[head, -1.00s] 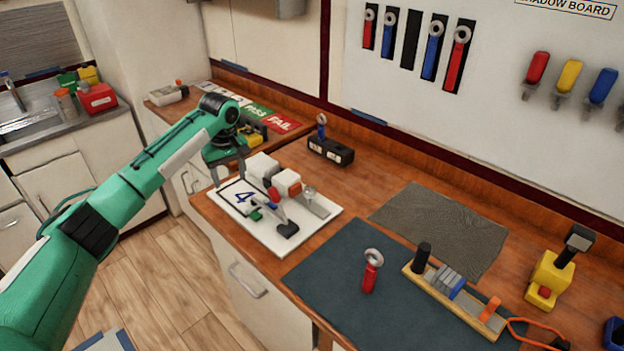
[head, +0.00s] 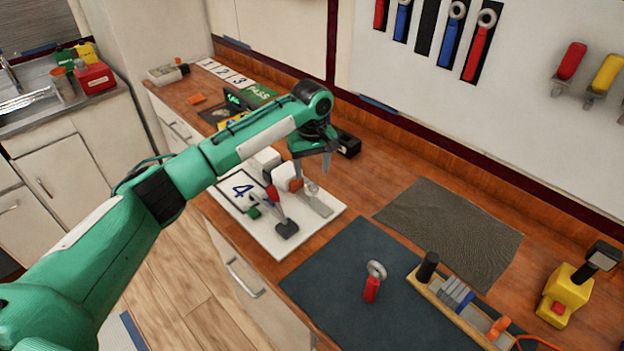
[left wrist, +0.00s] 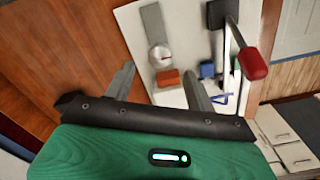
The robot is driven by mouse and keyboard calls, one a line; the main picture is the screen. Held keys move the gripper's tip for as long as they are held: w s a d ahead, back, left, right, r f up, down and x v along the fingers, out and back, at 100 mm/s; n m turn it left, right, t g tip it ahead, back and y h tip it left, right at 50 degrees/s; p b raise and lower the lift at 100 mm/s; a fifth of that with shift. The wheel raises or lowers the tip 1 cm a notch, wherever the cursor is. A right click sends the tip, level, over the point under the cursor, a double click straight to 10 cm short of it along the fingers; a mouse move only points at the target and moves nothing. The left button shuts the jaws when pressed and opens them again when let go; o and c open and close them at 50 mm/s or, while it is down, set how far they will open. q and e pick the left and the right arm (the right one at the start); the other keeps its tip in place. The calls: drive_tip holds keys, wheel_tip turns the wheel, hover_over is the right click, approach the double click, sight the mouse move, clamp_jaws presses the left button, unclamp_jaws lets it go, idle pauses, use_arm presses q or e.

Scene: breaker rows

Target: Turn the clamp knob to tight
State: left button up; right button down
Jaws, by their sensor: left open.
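A white board (head: 290,238) marked 4 lies on the wooden bench. A small round metallic knob (left wrist: 160,57) sits at the end of a grey strip (left wrist: 152,22), beside an orange block (left wrist: 167,78). In the head view the grey strip (head: 318,206) shows, with the knob partly behind my fingers. A lever with a red handle (left wrist: 252,63) stands on the same board. My left gripper (head: 312,172) is open and empty above the board's back right. In the left wrist view, the knob appears between its fingertips (left wrist: 159,69); contact cannot be told. My right gripper is not seen.
White blocks (head: 264,160) stand behind my gripper's left side. A black box (head: 348,144) is just behind it. A dark mat (head: 335,275) with a red ring-topped tool (head: 373,283) and a wooden rack (head: 440,298) lies to the right. A grey mat (head: 450,228) is bare.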

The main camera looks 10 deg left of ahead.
sight(312, 185)
use_arm(q)
wheel_tip(312, 185, down, 4)
drive_tip(key=shift+f+p, duration=0.15)
drive_tip(key=shift+p, duration=0.2)
drive_tip(key=shift+f, duration=0.7)
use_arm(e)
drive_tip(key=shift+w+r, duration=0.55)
